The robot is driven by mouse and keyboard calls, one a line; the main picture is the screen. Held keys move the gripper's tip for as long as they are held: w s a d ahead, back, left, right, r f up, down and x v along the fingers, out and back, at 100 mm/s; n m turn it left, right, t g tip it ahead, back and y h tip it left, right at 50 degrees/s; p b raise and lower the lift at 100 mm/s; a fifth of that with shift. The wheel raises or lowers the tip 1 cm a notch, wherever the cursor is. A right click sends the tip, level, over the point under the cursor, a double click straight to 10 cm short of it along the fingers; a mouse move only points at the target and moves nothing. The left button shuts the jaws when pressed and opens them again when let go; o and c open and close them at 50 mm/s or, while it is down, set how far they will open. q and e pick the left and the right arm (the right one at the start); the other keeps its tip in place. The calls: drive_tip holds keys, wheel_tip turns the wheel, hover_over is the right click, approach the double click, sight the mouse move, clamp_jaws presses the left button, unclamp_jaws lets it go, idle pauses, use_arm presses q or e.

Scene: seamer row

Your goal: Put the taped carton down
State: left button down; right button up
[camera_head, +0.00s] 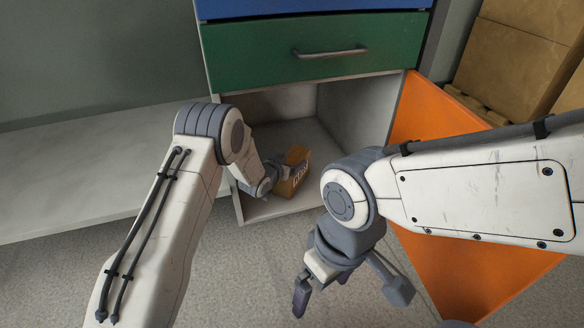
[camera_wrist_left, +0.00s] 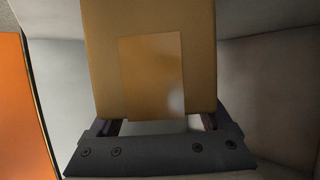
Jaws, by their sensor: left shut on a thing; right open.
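The taped carton (camera_head: 296,172) is a small brown box with white lettering on one face. It is inside the open lower compartment (camera_head: 345,112) of the cabinet, near its front. My left gripper (camera_head: 283,172) is shut on the carton. In the left wrist view the carton (camera_wrist_left: 200,60) fills the middle between the fingers, with a paler tape patch on its face. I cannot tell whether its underside touches the compartment floor. My right gripper (camera_head: 322,292) is open and empty, in front of the cabinet and lower in the picture.
An orange door (camera_head: 425,115) stands open on the right side of the compartment. A green drawer (camera_head: 250,55) with a handle is shut above it. A pale bench (camera_head: 60,195) runs to the left. Large cartons (camera_head: 505,65) are stacked on a pallet at back right.

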use_arm(q)
drive_tip(key=shift+w+r, duration=0.1)
drive_tip(key=shift+r, duration=0.05)
unclamp_jaws()
drive_tip(key=shift+f, duration=0.25)
drive_tip(key=shift+r, duration=0.25)
drive_tip(key=shift+s+a+r+p, duration=0.2)
drive_tip(key=shift+s+p, duration=0.15)
drive_tip(key=shift+p, duration=0.2)
drive_tip(key=p+v, duration=0.7)
drive_tip(key=v, duration=0.4)
drive_tip(key=shift+s, duration=0.15)
